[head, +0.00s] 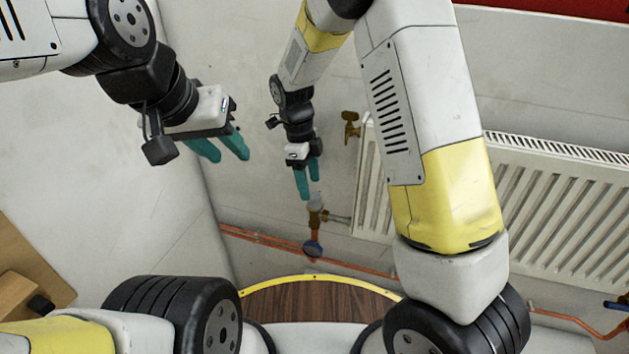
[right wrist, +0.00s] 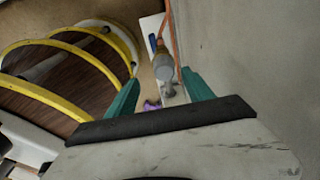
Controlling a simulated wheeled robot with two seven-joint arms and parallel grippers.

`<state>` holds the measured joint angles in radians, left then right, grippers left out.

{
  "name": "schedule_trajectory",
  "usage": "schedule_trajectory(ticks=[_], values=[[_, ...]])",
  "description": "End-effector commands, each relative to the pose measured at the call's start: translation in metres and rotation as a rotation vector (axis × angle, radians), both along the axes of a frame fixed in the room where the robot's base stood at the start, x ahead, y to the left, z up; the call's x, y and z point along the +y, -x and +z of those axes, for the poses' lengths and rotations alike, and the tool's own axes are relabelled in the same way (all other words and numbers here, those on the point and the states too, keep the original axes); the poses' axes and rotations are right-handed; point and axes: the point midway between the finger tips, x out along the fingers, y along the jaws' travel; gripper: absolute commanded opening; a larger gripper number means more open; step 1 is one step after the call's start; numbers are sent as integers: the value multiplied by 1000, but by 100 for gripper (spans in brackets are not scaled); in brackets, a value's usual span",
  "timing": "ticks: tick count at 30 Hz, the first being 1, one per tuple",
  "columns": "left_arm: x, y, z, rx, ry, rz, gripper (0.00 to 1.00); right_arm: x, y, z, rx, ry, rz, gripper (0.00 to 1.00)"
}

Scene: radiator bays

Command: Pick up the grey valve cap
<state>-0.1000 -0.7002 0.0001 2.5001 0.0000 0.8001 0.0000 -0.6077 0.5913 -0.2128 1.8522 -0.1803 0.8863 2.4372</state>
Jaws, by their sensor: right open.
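The grey valve cap (head: 316,199) sits on top of a brass valve (head: 315,218) low on the wall, beside the radiator. My right gripper (head: 309,190), with teal fingers, is open and points down just above the cap. In the right wrist view the grey cap (right wrist: 164,68) shows between and beyond the two open fingers (right wrist: 158,98); whether either finger touches it I cannot tell. My left gripper (head: 229,157) is open and empty, in the air at the upper left, away from the valve.
A white radiator (head: 550,195) hangs on the wall at right, with another brass valve (head: 351,127) at its upper left corner. Copper pipes (head: 262,240) run low along the wall. Wooden boards (head: 25,270) are at left.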

Motion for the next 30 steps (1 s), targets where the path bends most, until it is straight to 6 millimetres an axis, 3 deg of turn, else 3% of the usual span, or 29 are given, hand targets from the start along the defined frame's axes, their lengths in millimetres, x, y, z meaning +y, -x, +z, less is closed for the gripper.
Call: schedule_trajectory(ticks=[11, 20, 30], values=[[0, 0, 0, 0, 0, 0, 36, -13, -4, -49, 2, -1, 1, 61], [0, 0, 0, 0, 0, 0, 36, -13, -4, -54, 0, -2, 1, 61], [0, 0, 0, 0, 0, 0, 36, -13, -4, -54, 0, -2, 2, 0]])
